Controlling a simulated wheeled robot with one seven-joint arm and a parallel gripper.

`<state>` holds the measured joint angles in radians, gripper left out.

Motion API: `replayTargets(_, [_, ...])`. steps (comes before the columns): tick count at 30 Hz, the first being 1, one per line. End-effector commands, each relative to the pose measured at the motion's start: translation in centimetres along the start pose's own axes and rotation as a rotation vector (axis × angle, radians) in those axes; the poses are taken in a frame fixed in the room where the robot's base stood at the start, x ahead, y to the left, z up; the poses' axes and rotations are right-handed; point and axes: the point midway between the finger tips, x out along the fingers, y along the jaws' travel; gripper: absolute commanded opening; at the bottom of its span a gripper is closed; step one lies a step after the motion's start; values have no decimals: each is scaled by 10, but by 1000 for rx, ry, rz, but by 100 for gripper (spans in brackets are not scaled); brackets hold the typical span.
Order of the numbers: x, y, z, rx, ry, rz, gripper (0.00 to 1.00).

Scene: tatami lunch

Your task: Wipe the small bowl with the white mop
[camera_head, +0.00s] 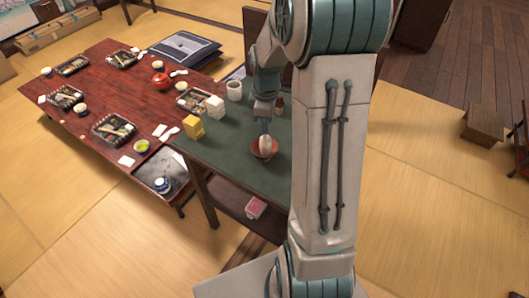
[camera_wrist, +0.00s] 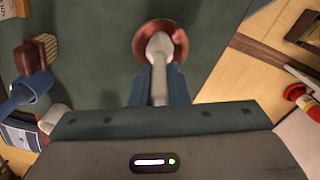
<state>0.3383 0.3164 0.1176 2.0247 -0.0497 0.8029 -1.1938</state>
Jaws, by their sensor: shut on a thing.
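My gripper (camera_wrist: 160,88) is shut on the handle of the white mop (camera_wrist: 158,46), pointing down over the green table. The mop's pale rounded head is in the small red-brown bowl (camera_wrist: 141,40), seeming to touch its inside; exact contact cannot be told. In the head view, the small bowl (camera_head: 275,147) sits on the green tabletop (camera_head: 230,155) left of my arm, with the mop (camera_head: 265,143) standing in it. My gripper (camera_head: 265,127) is just above, partly hidden by my arm.
Yellow blocks (camera_head: 193,127), white blocks (camera_head: 215,107) and a pale cup (camera_head: 234,90) stand on the green table's far left side. A low red table (camera_head: 110,95) with lunch boxes stands left. Tabletop left of the bowl is clear.

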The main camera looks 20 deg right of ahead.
Motion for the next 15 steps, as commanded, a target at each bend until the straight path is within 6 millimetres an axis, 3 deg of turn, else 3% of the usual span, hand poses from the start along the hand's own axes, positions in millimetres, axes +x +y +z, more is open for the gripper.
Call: replayTargets(15, [0,1,-5,619,-1,1,0])
